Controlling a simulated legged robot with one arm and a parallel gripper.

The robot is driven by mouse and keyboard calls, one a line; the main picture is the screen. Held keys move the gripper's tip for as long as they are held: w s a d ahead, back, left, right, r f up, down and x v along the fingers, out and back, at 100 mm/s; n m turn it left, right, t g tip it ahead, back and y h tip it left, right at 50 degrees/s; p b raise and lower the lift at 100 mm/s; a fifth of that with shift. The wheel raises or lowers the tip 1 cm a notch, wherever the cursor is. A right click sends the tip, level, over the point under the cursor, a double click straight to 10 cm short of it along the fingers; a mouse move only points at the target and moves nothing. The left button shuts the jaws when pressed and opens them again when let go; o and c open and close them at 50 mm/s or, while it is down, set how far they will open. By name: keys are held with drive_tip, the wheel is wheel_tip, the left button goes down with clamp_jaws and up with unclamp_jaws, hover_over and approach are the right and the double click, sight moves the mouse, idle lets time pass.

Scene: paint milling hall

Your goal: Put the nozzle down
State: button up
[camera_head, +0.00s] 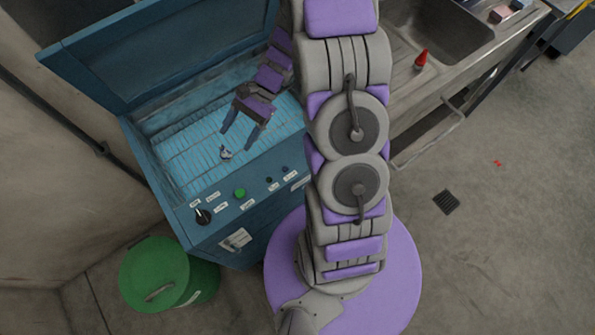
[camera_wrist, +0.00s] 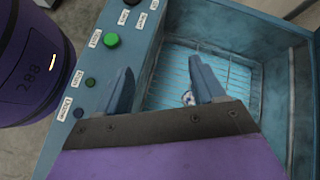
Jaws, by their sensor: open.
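The nozzle (camera_head: 225,154) is a small pale metal piece with dark spots. It lies on the wire rack inside an open blue cabinet (camera_head: 130,155), near the front wall. In the wrist view the nozzle (camera_wrist: 187,98) shows beside the right finger, partly hidden by it. My gripper (camera_head: 238,137) is open and empty, over the rack in the cabinet and apart from the nozzle as far as I can tell. The two fingers also show spread in the wrist view (camera_wrist: 160,68).
The cabinet's lid (camera_head: 160,50) stands open at the back. Its front panel has a green button (camera_head: 239,193) and a black knob (camera_head: 203,217). A green bin (camera_head: 155,275) stands in front. A sink (camera_head: 440,30) with a red cone-topped item (camera_head: 421,59) is to the right.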

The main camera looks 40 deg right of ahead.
drive_tip(key=s+a+r+n+g+h, duration=0.2)
drive_tip(key=s+a+r+n+h, duration=0.3)
drive_tip(key=s+r, duration=0.5)
drive_tip(key=s+d+r+n+t+h, duration=0.1)
drive_tip(key=s+d+r+n+h, duration=0.1)
drive_tip(key=s, duration=0.5)
drive_tip(key=s+d+r+n+t+h, duration=0.1)
drive_tip(key=s+d+r+n+h, duration=0.2)
drive_tip(key=s, duration=0.4)
drive_tip(key=shift+s+d+r+n, duration=0.45)
drive_tip(key=shift+r+n, duration=0.45)
drive_tip(key=shift+n, duration=0.2)
